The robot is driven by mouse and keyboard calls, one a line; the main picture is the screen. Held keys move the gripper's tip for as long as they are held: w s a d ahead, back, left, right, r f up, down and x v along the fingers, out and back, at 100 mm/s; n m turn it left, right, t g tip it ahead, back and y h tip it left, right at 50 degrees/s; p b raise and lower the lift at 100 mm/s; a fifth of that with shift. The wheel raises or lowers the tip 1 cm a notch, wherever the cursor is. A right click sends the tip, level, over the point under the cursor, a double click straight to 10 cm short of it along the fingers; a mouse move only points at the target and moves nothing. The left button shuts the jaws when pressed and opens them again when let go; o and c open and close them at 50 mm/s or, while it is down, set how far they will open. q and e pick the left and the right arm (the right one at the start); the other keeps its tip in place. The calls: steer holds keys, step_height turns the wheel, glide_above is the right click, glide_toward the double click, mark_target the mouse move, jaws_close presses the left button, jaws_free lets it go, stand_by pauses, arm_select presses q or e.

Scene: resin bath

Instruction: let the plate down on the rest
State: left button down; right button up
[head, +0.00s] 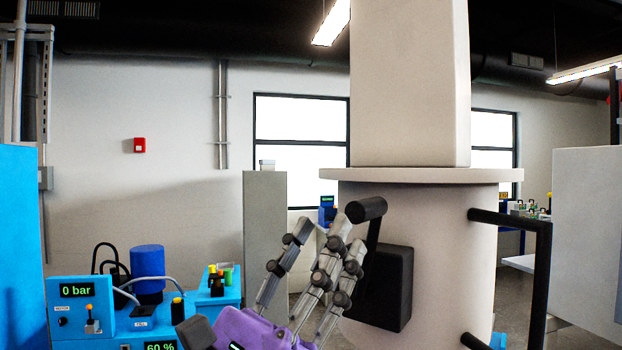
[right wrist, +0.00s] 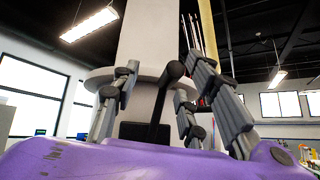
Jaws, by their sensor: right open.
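A large pale cylinder (head: 433,240) fills the middle right of the head view. It has a wide round flange (head: 420,175) and a square column (head: 410,80) above. I cannot tell whether the flange is the plate, and no rest can be made out. A black lever with a round-ended knob (head: 366,210) rises from a black box (head: 385,288) on the cylinder's side. The knob also shows in the right wrist view (right wrist: 174,72). My right gripper (head: 326,242), purple with grey fingers, is open and empty, just left of the lever. Contact cannot be told. My left gripper is out of view.
A blue station (head: 120,325) with "0 bar" and "60 %" displays stands at lower left. A grey cabinet (head: 265,230) is behind my fingers. A black bar handle (head: 543,275) sticks out on the cylinder's right. A pale panel (head: 585,230) stands at far right.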

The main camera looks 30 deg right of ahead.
mark_target(367, 208)
steer(key=d+r+p, duration=0.1)
steer(key=d, duration=0.1)
steer(key=d+r+m+g+p, duration=0.1)
steer(key=d, duration=0.1)
steer(key=d+r+m, duration=0.1)
steer(key=d, duration=0.1)
steer(key=shift+w+d+r+g+p, duration=0.1)
steer(key=shift+w+r+g+p, duration=0.1)
steer(key=shift+g+p, duration=0.15)
steer(key=shift+d+r, duration=0.25)
steer(key=shift+d, duration=0.05)
steer(key=shift+w+d+y, duration=0.15)
steer(key=shift+w+y, duration=0.05)
steer(key=shift+y, duration=0.1)
steer(key=shift+s, duration=0.1)
steer(key=c, duration=1)
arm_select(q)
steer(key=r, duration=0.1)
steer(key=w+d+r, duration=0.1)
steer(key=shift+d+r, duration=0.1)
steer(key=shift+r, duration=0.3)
arm_select(e)
jaws_close()
